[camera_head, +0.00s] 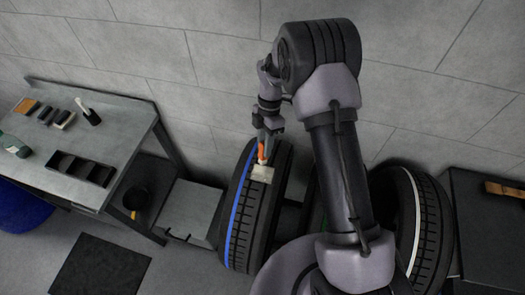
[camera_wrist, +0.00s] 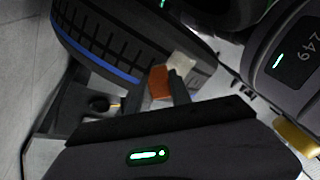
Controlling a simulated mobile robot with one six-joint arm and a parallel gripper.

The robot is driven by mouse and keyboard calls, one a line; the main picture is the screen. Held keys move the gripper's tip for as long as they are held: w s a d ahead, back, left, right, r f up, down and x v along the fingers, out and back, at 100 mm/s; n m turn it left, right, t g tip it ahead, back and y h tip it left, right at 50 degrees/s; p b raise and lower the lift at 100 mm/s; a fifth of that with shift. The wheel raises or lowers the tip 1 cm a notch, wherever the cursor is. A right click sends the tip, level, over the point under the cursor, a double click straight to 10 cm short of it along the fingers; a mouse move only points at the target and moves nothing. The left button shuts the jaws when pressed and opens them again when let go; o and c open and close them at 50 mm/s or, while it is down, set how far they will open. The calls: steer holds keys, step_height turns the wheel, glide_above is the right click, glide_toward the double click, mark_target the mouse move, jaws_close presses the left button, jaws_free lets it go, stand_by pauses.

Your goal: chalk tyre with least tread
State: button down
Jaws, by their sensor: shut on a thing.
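My gripper (camera_head: 263,145) is shut on an orange-and-cream block, seemingly the chalk (camera_head: 263,174), above or against the tread of the blue-striped tyre (camera_head: 243,230). In the wrist view the chalk's orange part (camera_wrist: 159,83) is by the fingers and its cream end overlaps the tread of the blue-striped tyre (camera_wrist: 110,40); I cannot tell whether they touch. This tyre has dark crosswise grooves. A white-striped tyre (camera_head: 432,225) stands at the right, partly behind my arm. My arm covers the space between them, where a bit of green shows.
A grey bench (camera_head: 105,130) at the left bears a black compartment tray (camera_head: 80,170) and several small items. A dark bucket (camera_head: 136,196) and a grey box (camera_head: 193,208) are near it. A dark cabinet (camera_head: 485,225) stands at the far right. The wall is close behind the tyres.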

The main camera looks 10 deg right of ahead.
steer(key=shift+s, duration=0.1)
steer(key=shift+r, duration=0.1)
step_height(320, 180, up, 6)
steer(key=p, duration=0.4)
step_height(320, 180, up, 3)
steer(key=p, duration=0.2)
steer(key=shift+r+p, duration=0.1)
steer(key=shift+p, duration=0.3)
stand_by(0.3)
